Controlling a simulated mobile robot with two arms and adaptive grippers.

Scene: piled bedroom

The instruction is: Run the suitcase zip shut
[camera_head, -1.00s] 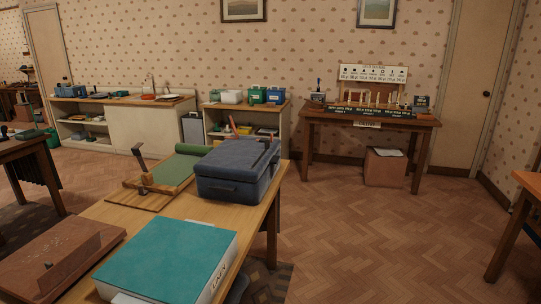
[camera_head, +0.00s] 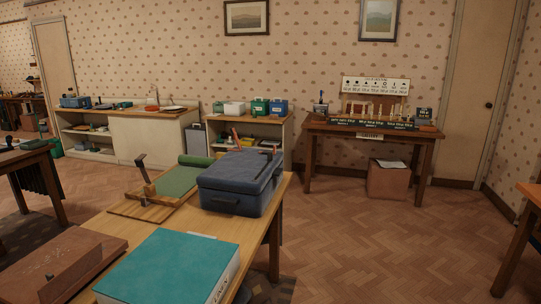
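The blue-grey suitcase (camera_head: 240,182) lies flat on the near wooden table, at the table's far right end, with its lid down. A dark handle shows on its front side. The zip and its pull are too small to make out, so I cannot tell how far the zip is run. Neither of my grippers shows in the head view.
On the same table (camera_head: 255,232) are a large teal box (camera_head: 170,266), a brown case (camera_head: 62,262) and a wooden board with a green roll (camera_head: 178,184). A desk (camera_head: 370,132) stands at the back right. The parquet floor (camera_head: 360,235) right of the table is clear.

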